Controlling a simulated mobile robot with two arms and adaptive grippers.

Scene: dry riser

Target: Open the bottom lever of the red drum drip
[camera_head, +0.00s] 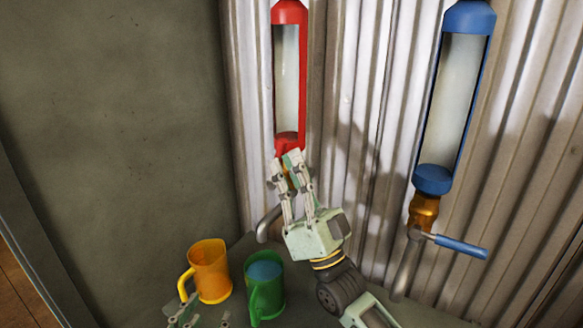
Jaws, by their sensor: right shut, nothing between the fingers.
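The red drum drip (288,85) hangs upright on the corrugated wall, a red-framed clear cylinder with pale contents. Its grey outlet pipe (268,222) shows below. My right gripper (284,163) is shut and empty, its fingertips right at the drip's lower end, in front of the valve. A bit of amber valve body shows between the fingers. The bottom lever is hidden behind the gripper, so I cannot tell its position or whether the fingers touch it. My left gripper (203,314) shows only its fingertips at the bottom edge, spread apart and empty, below the mugs.
A blue drum drip (434,180) hangs at the right, with an amber valve (423,212), a blue lever (461,246) pointing right and a grey pipe. A yellow mug (209,270) and a green mug (266,295) with bluish contents stand below the red drip.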

